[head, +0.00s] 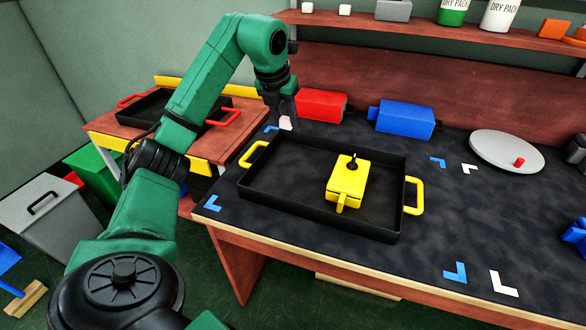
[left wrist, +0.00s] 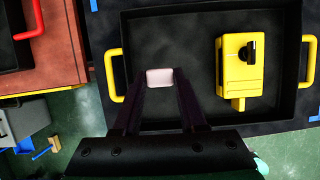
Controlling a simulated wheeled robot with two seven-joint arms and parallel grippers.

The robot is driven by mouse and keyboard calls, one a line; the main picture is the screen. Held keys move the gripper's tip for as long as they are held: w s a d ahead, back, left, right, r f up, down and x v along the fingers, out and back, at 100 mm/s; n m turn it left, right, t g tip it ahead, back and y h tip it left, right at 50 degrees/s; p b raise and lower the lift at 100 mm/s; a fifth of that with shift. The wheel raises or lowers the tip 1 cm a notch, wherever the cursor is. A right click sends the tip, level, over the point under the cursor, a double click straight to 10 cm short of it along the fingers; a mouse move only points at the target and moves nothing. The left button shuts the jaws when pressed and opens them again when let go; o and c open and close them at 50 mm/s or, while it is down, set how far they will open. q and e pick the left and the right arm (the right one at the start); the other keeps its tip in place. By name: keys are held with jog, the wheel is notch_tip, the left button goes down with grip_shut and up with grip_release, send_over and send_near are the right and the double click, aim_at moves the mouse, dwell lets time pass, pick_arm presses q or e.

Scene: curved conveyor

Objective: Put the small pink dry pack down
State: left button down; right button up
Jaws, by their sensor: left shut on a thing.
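The small pale pink dry pack (head: 286,123) is held between the fingertips of my left gripper (head: 283,108), which is shut on it. In the left wrist view the pack (left wrist: 160,78) shows between the two dark fingers, against the floor of the black tray (left wrist: 185,22). In the head view the gripper is near the back left corner of the black tray (head: 300,190), which has yellow handles. The pack's height above the tray is hard to tell. My right gripper is out of view.
A yellow box-like part (head: 347,183) sits in the tray's right half; its left half is clear. Red (head: 321,105) and blue (head: 404,119) boxes stand behind. A grey disc (head: 507,151) lies at right. Another black tray (head: 160,108) with red handles is on the left table.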

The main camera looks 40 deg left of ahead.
pick_arm(q)
jog(key=b, duration=0.1)
send_over(288, 169)
jog(key=s, duration=0.2)
notch_tip(288, 169, down, 7)
jog(key=f, duration=0.2)
jog(key=f+b, duration=0.1)
jog(key=f, duration=0.4)
jog(key=shift+w+d+f, duration=0.15)
jog(key=shift+w+f, duration=0.1)
jog(key=shift+w, duration=0.05)
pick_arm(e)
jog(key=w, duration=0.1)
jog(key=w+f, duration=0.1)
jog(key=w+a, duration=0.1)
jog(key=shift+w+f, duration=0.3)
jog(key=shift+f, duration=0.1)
pick_arm(q)
jog(key=shift+f+b, duration=0.1)
jog(key=shift+b, duration=0.25)
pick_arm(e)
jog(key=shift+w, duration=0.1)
pick_arm(q)
jog(key=shift+c, duration=2.3)
grip_release()
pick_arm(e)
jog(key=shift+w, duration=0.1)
